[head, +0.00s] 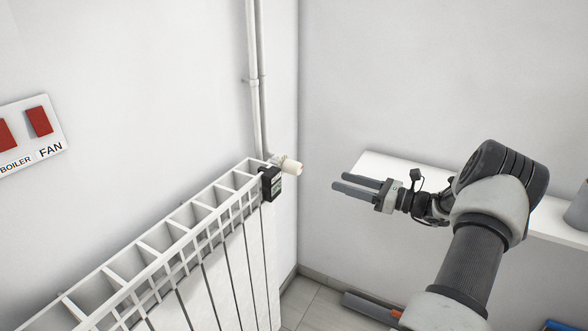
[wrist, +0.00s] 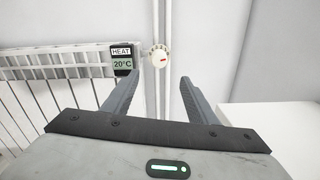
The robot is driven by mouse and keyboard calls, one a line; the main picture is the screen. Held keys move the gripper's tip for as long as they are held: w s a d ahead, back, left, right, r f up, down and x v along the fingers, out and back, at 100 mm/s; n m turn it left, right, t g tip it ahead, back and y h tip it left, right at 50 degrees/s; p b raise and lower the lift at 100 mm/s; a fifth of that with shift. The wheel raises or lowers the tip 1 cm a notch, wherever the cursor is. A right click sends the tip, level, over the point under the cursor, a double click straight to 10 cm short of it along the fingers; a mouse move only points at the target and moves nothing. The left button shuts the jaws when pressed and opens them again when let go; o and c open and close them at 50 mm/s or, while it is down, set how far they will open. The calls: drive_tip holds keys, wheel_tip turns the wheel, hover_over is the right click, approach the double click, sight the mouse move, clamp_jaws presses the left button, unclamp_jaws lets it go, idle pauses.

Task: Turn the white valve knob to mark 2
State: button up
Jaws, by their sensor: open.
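The white valve knob (head: 291,167) sticks out to the right from the pipe at the radiator's far top corner. In the wrist view the knob (wrist: 159,58) is seen face on, with a small red mark on its face; no numbers can be read. My gripper (head: 346,183) is open and empty, to the right of the knob and apart from it. In the wrist view my gripper's two fingers (wrist: 154,84) point forward, with the knob ahead between and beyond their tips.
A white radiator (head: 215,225) stands along the wall, with a black display (wrist: 122,59) reading HEAT 20°C left of the knob. White pipes (head: 258,90) rise behind the knob. A white shelf (head: 385,164) lies beyond my gripper. A BOILER and FAN switch panel (head: 57,139) is at left.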

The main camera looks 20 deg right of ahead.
sight(300, 170)
drive_tip(key=b+x, duration=0.1)
drive_tip(key=x, duration=1.6)
drive_tip(key=shift+s, duration=0.1)
drive_tip(key=c, duration=1.1)
